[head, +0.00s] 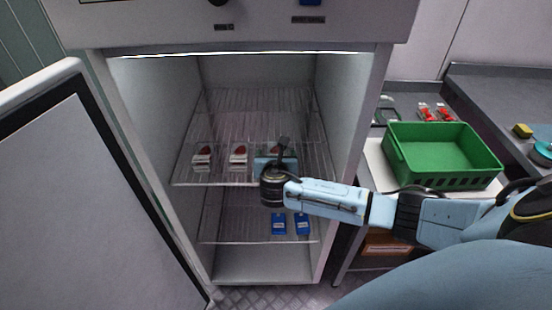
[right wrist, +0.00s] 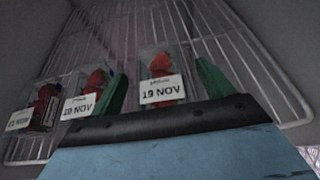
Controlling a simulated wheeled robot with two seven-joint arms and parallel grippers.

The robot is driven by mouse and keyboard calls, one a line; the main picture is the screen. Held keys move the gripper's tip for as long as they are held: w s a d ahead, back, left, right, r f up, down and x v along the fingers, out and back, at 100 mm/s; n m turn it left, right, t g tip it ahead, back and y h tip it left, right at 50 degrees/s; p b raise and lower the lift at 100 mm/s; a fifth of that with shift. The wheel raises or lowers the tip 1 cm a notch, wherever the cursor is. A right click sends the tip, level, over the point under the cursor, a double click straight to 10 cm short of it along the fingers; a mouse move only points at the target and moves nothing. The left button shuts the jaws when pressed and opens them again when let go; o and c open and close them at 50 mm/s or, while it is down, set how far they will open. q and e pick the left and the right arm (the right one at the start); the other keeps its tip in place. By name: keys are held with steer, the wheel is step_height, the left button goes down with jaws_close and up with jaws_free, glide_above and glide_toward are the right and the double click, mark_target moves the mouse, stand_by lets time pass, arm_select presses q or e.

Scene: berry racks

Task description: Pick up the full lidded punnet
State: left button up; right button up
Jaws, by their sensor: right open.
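Three clear punnets with red berries and white date labels stand in a row on the upper wire shelf of the open fridge: the left one (head: 202,157), the middle one (head: 238,154) and the right one (head: 274,151), mostly hidden by my gripper. My right gripper (head: 279,160) is in front of the right punnet. In the right wrist view its green fingers (right wrist: 163,88) are open, with the right punnet (right wrist: 160,72) showing between them. The middle punnet (right wrist: 88,92) is beside the left finger; the left punnet (right wrist: 38,106) is farther left. Fill levels and lids are unclear.
Blue packs (head: 279,223) sit on the lower shelf. The fridge door (head: 95,190) stands open at left; the right wall (head: 345,130) is close to my arm. A green crate (head: 440,180), apparently empty, sits on the right-hand bench, with red-filled packs (head: 436,112) behind it.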

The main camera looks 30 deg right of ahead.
steer(key=shift+x, duration=1.5)
steer(key=shift+a, duration=0.1)
steer(key=c, duration=1.1)
